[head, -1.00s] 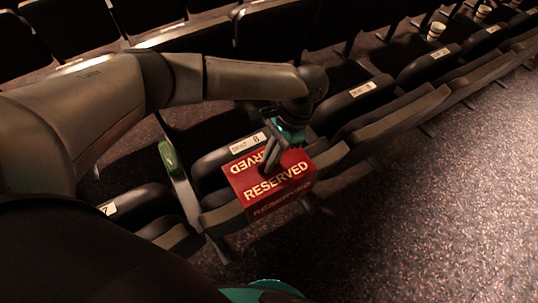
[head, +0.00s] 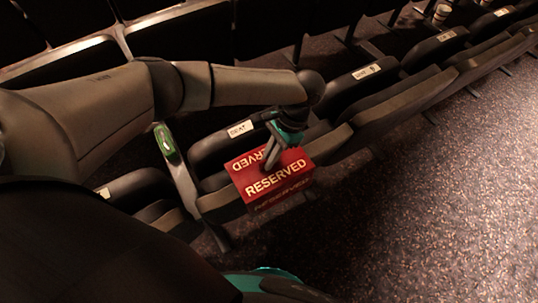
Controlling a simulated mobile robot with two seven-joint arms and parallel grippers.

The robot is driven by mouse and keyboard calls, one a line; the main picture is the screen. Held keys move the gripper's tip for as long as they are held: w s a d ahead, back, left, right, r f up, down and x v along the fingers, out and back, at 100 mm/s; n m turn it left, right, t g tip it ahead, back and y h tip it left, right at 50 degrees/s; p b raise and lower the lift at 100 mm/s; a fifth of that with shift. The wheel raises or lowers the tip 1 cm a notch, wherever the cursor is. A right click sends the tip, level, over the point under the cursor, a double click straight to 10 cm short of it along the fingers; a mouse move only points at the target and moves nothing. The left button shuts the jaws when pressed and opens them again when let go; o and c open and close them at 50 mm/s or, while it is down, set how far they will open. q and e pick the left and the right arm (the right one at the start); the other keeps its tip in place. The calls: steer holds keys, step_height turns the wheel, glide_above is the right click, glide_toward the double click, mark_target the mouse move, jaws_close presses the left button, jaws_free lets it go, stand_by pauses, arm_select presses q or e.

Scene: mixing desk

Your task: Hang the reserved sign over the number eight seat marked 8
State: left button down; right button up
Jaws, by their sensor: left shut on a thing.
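The red reserved sign (head: 277,186) with white lettering is in the middle of the head view. My left gripper (head: 271,160) is shut on its top and holds it in front of the folded seat whose white label (head: 240,128) is on its upper edge. The label's number is partly unclear now. The sign covers part of this seat (head: 222,149). I cannot tell whether the sign touches the seat. My right gripper is not in view.
More folded seats (head: 365,84) with labels run to the upper right. A green object (head: 166,142) sits on the armrest left of the labelled seat. A paper cup (head: 441,14) stands far back. The carpeted floor (head: 440,200) at right is clear.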

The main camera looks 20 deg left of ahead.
arm_select(q)
steer(key=c, duration=0.9)
jaws_free()
steer(key=p+v, duration=0.2)
steer(key=v, duration=1.3)
steer(key=shift+r, duration=0.2)
